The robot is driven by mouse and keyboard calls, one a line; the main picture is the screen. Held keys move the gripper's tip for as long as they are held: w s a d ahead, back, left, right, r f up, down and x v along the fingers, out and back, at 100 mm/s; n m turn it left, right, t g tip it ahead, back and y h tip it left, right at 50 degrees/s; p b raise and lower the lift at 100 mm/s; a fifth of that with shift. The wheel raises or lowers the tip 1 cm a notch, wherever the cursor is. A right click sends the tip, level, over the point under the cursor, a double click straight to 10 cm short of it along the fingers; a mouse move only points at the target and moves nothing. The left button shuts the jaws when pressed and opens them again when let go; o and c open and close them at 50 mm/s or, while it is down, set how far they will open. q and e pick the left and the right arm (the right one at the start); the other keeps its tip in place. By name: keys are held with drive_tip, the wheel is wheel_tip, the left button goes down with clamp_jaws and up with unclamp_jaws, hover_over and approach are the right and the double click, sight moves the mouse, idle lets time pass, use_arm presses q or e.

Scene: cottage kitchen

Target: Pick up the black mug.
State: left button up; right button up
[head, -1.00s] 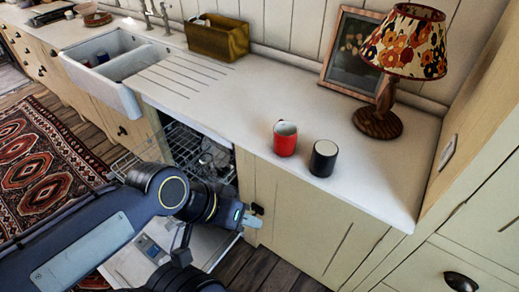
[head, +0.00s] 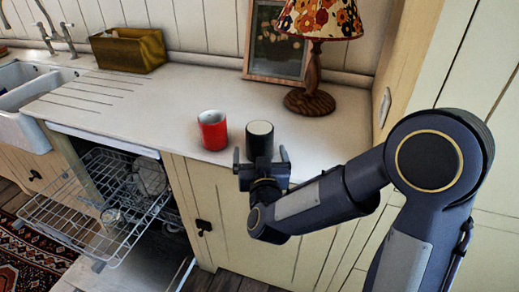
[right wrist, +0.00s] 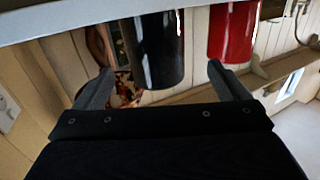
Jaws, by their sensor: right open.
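The black mug (head: 260,143) stands upright on the white countertop near its front edge, its pale top showing in the head view. My right gripper (head: 261,160) is at the near side of the mug, open, with one finger to each side of the mug's lower part. In the right wrist view the black mug (right wrist: 158,50) shows between the two spread fingers (right wrist: 160,84), ahead of the palm. I see no contact between fingers and mug. The mug's lower front is hidden by the gripper in the head view. My left gripper is out of view.
A red mug (head: 213,131) stands close on the left of the black one. A lamp (head: 311,98) and a picture frame (head: 277,48) are behind. Below left, a dishwasher is open with its rack (head: 95,205) out. The countertop (head: 165,110) left of the mugs is clear.

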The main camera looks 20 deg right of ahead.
drive_tip(key=shift+w+d+f+h, duration=0.15)
drive_tip(key=shift+w+h, duration=0.25)
drive_tip(key=shift+w, duration=0.1)
drive_tip(key=p+x, duration=0.1)
drive_tip(key=x, duration=0.5)
drive_tip(key=shift+w+d, duration=0.15)
drive_tip(key=shift+w, duration=0.2)
drive_tip(key=c, duration=1.1)
drive_tip(key=shift+c, duration=0.7)
